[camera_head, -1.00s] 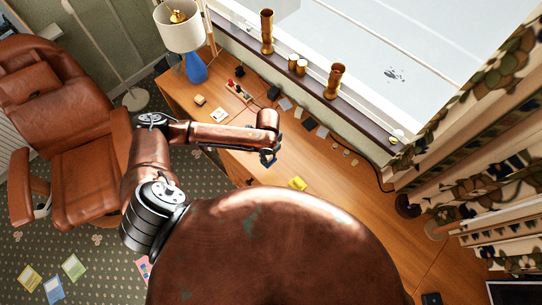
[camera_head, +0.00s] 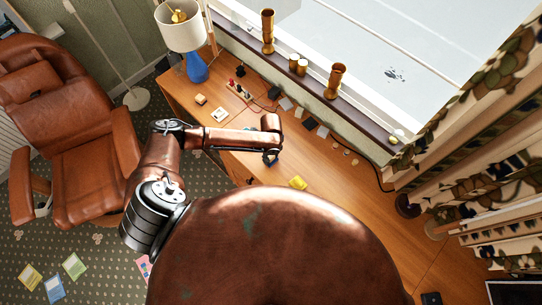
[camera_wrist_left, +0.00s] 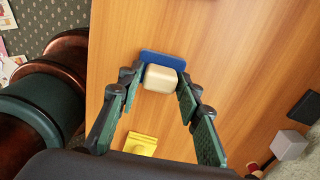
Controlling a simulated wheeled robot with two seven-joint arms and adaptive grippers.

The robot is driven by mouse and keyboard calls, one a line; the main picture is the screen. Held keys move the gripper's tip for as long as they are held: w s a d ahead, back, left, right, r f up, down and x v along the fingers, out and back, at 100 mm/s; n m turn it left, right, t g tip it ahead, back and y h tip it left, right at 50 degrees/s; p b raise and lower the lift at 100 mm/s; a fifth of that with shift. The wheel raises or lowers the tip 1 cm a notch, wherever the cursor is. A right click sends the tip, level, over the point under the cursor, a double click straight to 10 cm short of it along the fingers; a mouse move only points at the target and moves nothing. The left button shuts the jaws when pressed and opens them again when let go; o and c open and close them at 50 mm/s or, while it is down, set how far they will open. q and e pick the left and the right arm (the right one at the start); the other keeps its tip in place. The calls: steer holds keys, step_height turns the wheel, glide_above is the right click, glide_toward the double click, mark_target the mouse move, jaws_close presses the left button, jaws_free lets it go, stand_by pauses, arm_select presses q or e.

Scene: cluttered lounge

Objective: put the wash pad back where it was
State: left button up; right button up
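A pad with a cream block (camera_wrist_left: 161,78) and a blue flat part (camera_wrist_left: 164,58) behind it is between the fingertips of my left gripper (camera_wrist_left: 158,82) in the left wrist view. The fingers are spread to either side of it; firm contact on both sides does not show. In the head view, my left gripper (camera_head: 271,155) is low over the desk with a bit of blue below it. A yellow item (camera_wrist_left: 140,144) lies on the wood nearby; it also shows in the head view (camera_head: 298,183). Which one is the wash pad is not certain. My right gripper is out of view.
The wooden desk (camera_head: 330,185) runs below a window sill. A blue lamp (camera_head: 195,68), a power strip (camera_head: 239,91), small blocks and dark flat items line its back. A brown leather chair (camera_head: 80,150) stands left. Bare wood lies right of the yellow item.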

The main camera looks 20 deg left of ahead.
mark_target(271, 156)
arm_select(q)
steer(key=shift+o, duration=1.4)
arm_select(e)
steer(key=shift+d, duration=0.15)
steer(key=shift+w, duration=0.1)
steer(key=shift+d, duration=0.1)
arm_select(q)
steer(key=shift+r, duration=0.3)
step_height(271, 156, up, 12)
steer(key=shift+f, duration=0.25)
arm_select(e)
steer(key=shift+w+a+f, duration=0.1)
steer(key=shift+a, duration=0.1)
